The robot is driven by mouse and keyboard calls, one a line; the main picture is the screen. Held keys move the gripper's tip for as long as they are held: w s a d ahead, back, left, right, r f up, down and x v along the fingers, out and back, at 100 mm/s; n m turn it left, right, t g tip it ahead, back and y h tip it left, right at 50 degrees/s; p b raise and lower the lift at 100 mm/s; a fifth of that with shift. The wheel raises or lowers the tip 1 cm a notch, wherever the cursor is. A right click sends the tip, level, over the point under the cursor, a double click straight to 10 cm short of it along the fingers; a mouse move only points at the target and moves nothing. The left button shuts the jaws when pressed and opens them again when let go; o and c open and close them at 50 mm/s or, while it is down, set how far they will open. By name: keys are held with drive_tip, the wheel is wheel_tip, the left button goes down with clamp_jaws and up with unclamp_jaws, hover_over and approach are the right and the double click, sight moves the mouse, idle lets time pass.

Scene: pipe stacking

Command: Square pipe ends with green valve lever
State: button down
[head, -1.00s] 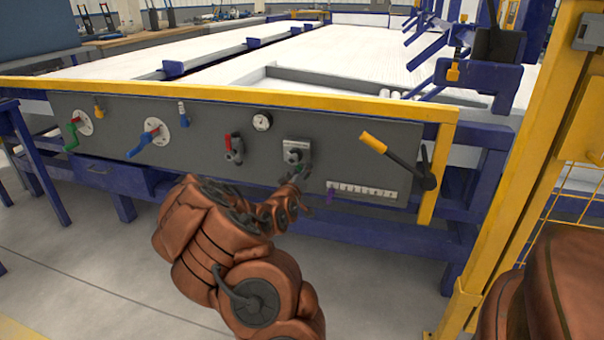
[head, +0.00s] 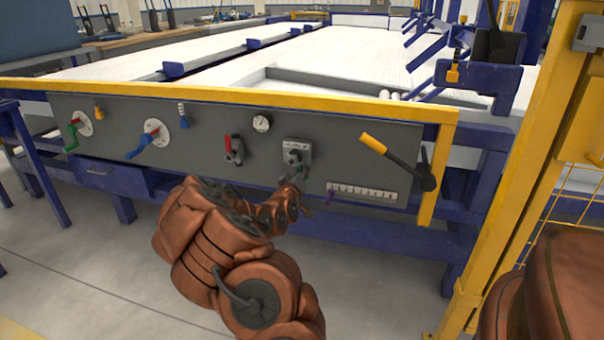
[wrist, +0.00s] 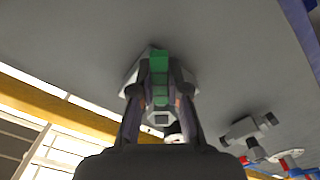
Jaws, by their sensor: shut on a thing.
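A green valve lever (head: 72,137) hangs from a round white flange at the far left of the grey panel. My gripper (head: 301,172) is away from it, to the right, at a square grey plate with a dark knob (head: 296,153). In the wrist view my gripper (wrist: 160,98) is shut on a green handle-like piece (wrist: 160,62) in front of a pale plate on the panel. The fingers lie on both sides of it. Its join to the knob is hidden.
The grey panel (head: 215,184) also carries a blue lever (head: 142,145), a red-handled valve (head: 236,148), a gauge (head: 262,123) and a yellow-handled lever (head: 374,143). A yellow post (head: 530,150) stands at right. Floor in front is clear at left.

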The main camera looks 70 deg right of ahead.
drive_tip(key=shift+w+f+m, duration=0.1)
drive_tip(key=shift+w+m, duration=0.05)
drive_tip(key=shift+m, duration=0.15)
drive_tip(key=shift+w+a+r+m+p, duration=0.1)
drive_tip(key=shift+w+m+p, duration=0.8)
drive_tip(key=shift+m, duration=1.65)
drive_tip(key=shift+w+a+r+m+p, duration=0.1)
drive_tip(key=shift+w+m+p, duration=0.8)
drive_tip(key=shift+m, duration=1.7)
drive_tip(key=shift+w+a+m+p, duration=0.1)
drive_tip(key=shift+w+m+p, duration=0.8)
drive_tip(key=shift+m, duration=1.65)
drive_tip(key=shift+w, duration=0.3)
drive_tip(key=c, duration=1.1)
unclamp_jaws()
drive_tip(key=shift+c, duration=0.2)
drive_tip(key=shift+a, duration=0.1)
